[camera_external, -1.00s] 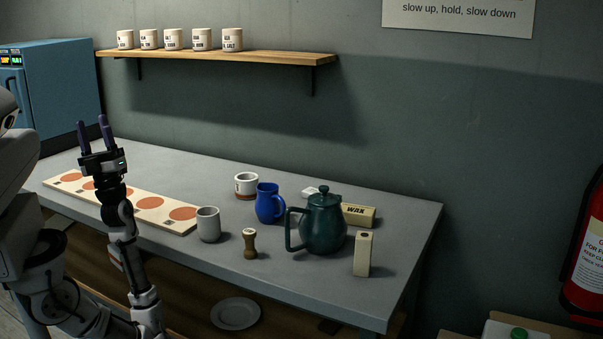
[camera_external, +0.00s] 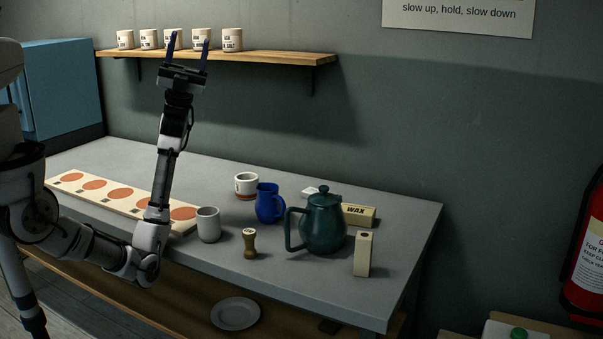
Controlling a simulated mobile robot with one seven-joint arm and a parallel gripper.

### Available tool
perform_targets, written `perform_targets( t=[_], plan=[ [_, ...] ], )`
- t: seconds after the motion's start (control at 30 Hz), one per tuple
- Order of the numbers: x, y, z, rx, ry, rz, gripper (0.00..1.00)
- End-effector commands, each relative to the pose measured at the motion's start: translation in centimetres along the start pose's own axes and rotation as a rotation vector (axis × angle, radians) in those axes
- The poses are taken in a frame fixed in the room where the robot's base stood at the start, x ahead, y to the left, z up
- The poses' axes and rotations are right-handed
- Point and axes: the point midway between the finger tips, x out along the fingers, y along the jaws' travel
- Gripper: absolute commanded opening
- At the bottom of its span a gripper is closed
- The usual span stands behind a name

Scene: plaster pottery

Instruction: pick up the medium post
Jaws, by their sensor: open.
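One beige square post (camera_external: 363,256) with a dark hole in its top stands upright near the front right of the grey table (camera_external: 400,285). No other post shows, so I cannot tell its size class by comparison. My gripper (camera_external: 188,42) is open and empty, with its two dark fingers pointing up. It is raised well above the table and appears in front of the wall shelf, far up and left of the post. Nothing is between my gripper's fingers that I can make out as held.
A dark green lidded pot (camera_external: 322,228) stands just left of the post, with a WAX box (camera_external: 359,215) behind. Further left are a blue jug (camera_external: 269,205), wooden tool (camera_external: 250,246), grey cup (camera_external: 208,226) and white cup (camera_external: 246,184). A disc-marked board (camera_external: 104,205) lies left.

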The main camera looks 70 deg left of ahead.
Motion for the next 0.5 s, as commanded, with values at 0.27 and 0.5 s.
perform_targets(
  t=[0.27, 0.5],
  plan=[
    [5.1, 23.3, -12.6, 0.152, 0.619, 0.444, 0.58],
    [-3.2, 34.2, -26.2, 0.235, 1.379, 0.806, 0.58]
  ],
)
